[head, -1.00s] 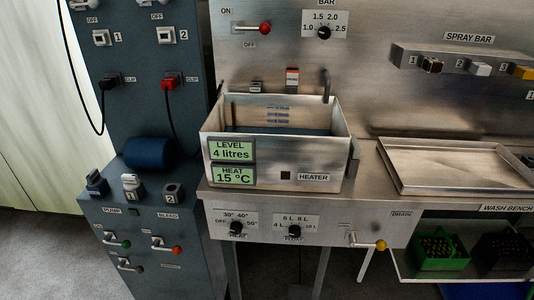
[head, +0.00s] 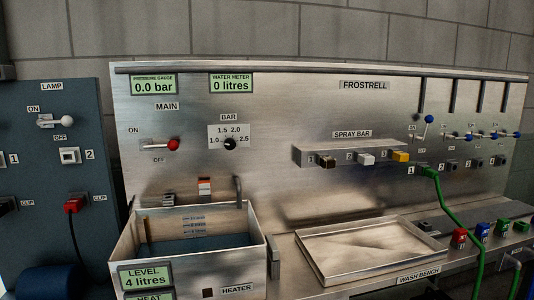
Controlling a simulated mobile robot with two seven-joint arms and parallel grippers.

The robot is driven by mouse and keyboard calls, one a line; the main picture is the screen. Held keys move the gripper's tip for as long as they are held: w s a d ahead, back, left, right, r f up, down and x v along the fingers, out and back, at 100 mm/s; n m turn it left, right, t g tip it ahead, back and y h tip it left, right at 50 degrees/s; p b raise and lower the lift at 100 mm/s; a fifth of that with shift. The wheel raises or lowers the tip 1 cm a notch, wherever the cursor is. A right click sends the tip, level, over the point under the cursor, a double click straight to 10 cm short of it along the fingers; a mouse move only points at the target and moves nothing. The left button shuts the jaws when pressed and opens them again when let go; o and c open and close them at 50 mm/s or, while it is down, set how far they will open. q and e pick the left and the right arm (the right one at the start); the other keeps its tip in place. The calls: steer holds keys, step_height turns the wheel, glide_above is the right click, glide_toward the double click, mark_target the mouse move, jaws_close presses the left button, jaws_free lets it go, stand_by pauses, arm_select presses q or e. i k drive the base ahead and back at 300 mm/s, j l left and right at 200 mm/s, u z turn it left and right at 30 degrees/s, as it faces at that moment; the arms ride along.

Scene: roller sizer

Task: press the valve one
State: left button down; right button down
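Several blue-tipped lever valves sit in a row on the right of the steel panel (head: 290,110). The leftmost lever (head: 429,119) has its blue knob raised, beside an ON label. The other levers (head: 470,136) lie nearly level. Numbered sockets lie below them, and a green hose (head: 445,200) is plugged in near the label 1. The spray bar (head: 345,151) carries a dark block (head: 325,161), a white block (head: 366,159) and a yellow block (head: 401,156), with numbers beside them. I cannot tell which part is valve one. Neither gripper is in view.
A tank (head: 130,245) of water reads 4 litres. An empty tray (head: 368,262) lies on the wash bench. Red, blue and green pieces (head: 459,238) stand at the right. The red-knobbed main lever (head: 172,144) is on the panel; the gauge (head: 153,84) reads 0.0 bar.

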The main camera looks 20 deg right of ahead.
mark_target(429, 119)
steer(key=z, duration=1.8)
steer(key=i+l+u, duration=0.25)
steer(key=i+l, duration=0.25)
steer(key=i+l+u, duration=0.15)
steer(key=l, duration=0.3)
steer(key=i+l+u, duration=0.1)
steer(key=i+l, duration=0.2)
steer(key=i+l+u, duration=0.15)
steer(key=l, duration=0.3)
steer(key=i+l+u, duration=0.15)
steer(key=l, duration=0.3)
steer(key=i+l+u, duration=0.1)
steer(key=i+l, duration=0.2)
steer(key=i+l+u, duration=0.15)
steer(key=l, duration=0.4)
